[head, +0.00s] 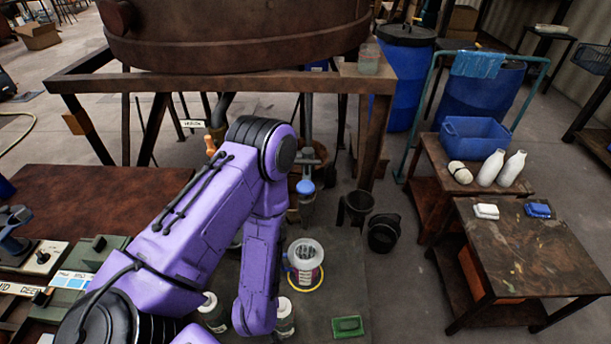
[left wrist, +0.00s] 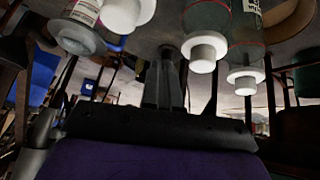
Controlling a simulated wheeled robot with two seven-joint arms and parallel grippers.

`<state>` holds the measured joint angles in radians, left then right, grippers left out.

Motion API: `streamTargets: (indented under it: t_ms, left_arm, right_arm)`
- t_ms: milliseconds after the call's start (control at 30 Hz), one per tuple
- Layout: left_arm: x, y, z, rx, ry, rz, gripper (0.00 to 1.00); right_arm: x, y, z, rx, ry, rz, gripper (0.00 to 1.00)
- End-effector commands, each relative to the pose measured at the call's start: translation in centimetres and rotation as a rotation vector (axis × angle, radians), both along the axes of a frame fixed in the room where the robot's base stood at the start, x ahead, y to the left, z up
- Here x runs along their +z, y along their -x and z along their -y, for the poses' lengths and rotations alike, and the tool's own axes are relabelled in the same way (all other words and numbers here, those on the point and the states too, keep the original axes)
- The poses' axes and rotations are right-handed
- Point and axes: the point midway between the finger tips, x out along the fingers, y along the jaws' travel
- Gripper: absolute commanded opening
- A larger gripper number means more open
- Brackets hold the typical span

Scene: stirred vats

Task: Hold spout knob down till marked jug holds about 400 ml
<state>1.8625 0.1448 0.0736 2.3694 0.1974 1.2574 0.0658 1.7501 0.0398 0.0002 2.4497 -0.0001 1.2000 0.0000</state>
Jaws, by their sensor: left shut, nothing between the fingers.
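A vat (head: 240,35) stands on a rusty frame at the top of the head view. Beneath it, an orange knob (head: 210,146) sits by a dark spout pipe (head: 222,108), partly behind my arm. A clear vessel with a wide pale rim (head: 306,254), possibly the marked jug, stands in a yellow ring on the grey floor area. I cannot read its level. My left arm bends over the middle, and its gripper is hidden there. In the left wrist view my left gripper (left wrist: 166,66) is shut and empty, apart from several white-capped bottles (left wrist: 203,52). My right gripper is not in view.
A pipe with a blue-topped fitting (head: 306,187) hangs under the vat. A clear container (head: 369,60) stands on the frame corner. Tables stand at right, one with a blue bin (head: 474,138).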

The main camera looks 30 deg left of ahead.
Motion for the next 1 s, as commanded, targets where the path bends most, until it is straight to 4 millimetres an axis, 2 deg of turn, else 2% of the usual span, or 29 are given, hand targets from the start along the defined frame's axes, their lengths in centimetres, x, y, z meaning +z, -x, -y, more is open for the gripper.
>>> streamTargets:
  t_ms: [33,67,100,167,200,267,300,400,433,500,600,867,1000]
  left_arm:
    - [2.8,-5.0,-1.0,0.225,0.013,0.174,0.00]
    - [4.9,-7.9,-1.7,0.393,0.030,0.287,0.00]
    - [8.3,-11.5,-2.8,0.654,0.071,0.442,0.00]
    - [14.0,-15.6,-4.1,1.072,0.170,0.641,0.00]
    - [17.7,-17.3,-4.4,1.339,0.253,0.729,0.00]
    - [23.2,-19.2,-4.2,1.720,0.396,0.792,0.00]
    - [26.9,-20.0,-3.7,1.957,0.500,0.785,0.00]
    - [34.1,-20.7,-2.2,2.361,0.696,0.660,0.00]
    - [35.6,-20.7,-1.8,2.434,0.736,0.616,0.00]
    - [38.1,-20.7,-1.2,2.546,0.796,0.532,0.00]
    - [39.6,-20.6,-0.8,2.605,0.827,0.476,0.00]
    - [39.5,-20.5,-0.8,2.605,0.825,0.474,0.00]
    - [38.6,-20.6,-0.8,2.605,0.820,0.475,0.00]
  right_arm:
    - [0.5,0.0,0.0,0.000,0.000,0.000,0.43]
    - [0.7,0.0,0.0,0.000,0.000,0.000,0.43]
    - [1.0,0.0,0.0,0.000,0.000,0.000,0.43]
    - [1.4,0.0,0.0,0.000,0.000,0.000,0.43]
    - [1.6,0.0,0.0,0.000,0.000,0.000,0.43]
    - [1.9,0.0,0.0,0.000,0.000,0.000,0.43]
    - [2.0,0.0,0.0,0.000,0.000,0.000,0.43]
    - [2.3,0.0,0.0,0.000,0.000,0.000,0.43]
    - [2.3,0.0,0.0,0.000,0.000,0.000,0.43]
    - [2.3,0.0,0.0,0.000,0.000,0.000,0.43]
    - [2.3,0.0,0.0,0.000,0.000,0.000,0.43]
    - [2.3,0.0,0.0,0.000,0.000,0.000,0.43]
    - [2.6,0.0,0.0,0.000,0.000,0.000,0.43]
